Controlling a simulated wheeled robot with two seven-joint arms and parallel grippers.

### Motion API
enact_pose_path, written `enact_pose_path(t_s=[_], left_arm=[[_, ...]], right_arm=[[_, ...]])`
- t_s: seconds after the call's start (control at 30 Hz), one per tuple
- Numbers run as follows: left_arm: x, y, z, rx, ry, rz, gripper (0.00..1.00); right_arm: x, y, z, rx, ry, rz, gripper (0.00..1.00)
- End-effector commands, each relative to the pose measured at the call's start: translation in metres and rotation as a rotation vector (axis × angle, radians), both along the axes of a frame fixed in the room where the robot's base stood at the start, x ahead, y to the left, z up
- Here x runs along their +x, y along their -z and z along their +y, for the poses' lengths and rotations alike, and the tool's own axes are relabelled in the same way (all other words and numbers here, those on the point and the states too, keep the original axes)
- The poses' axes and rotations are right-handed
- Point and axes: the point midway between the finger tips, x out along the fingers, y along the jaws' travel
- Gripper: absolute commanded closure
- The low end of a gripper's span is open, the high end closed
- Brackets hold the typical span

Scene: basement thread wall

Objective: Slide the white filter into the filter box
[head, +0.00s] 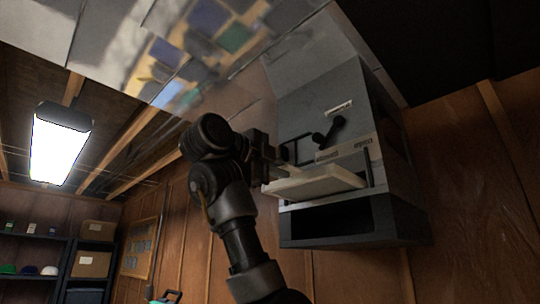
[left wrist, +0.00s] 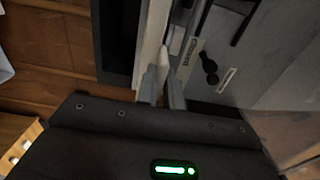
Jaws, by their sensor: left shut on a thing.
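The white filter (head: 312,187) is a flat pale panel, lying roughly level and slightly tilted in the head view. My left gripper (head: 268,168) is shut on its left end. The filter box (head: 350,118) is a grey cabinet on the wood wall, with a dark opening (head: 335,222) low on its front. The filter is at the box front, just above that opening; I cannot tell how much of it is inside. In the left wrist view the filter (left wrist: 151,35) runs up from my fingers (left wrist: 164,90), beside the box's dark frame (left wrist: 114,42). My right gripper is not in view.
A dark latch handle (head: 326,132) and dark rods stick out from the box front near the filter. Shiny metal ductwork (head: 225,60) hangs above. Shelves (head: 70,250) with boxes stand far left. The space left of the box is free apart from my arm.

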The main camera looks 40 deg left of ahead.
Motion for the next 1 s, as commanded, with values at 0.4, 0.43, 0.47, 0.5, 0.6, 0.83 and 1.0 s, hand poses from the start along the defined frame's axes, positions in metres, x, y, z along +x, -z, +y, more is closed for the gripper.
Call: enact_pose_path(t_s=[0.4, 0.43, 0.47, 0.5, 0.6, 0.83, 1.0], left_arm=[[0.045, -0.002, 0.001, -0.001, 0.001, 0.002, 1.0], [0.049, -0.002, 0.001, -0.001, 0.001, 0.001, 1.0], [0.052, -0.002, 0.001, -0.001, 0.0, 0.001, 1.0], [0.056, -0.001, 0.001, -0.001, 0.001, 0.002, 1.0], [0.066, -0.001, 0.002, 0.0, 0.0, 0.001, 1.0], [0.091, -0.001, 0.002, -0.001, 0.0, 0.001, 1.0], [0.108, -0.001, 0.003, -0.001, 0.0, 0.002, 1.0]], right_arm=[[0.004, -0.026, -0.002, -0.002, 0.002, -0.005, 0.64], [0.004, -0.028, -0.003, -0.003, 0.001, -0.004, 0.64], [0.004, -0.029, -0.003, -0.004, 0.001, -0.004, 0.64], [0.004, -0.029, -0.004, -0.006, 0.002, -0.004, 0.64], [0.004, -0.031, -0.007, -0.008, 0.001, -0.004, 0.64], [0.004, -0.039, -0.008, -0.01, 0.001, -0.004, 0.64], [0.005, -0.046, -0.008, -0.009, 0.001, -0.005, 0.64]])
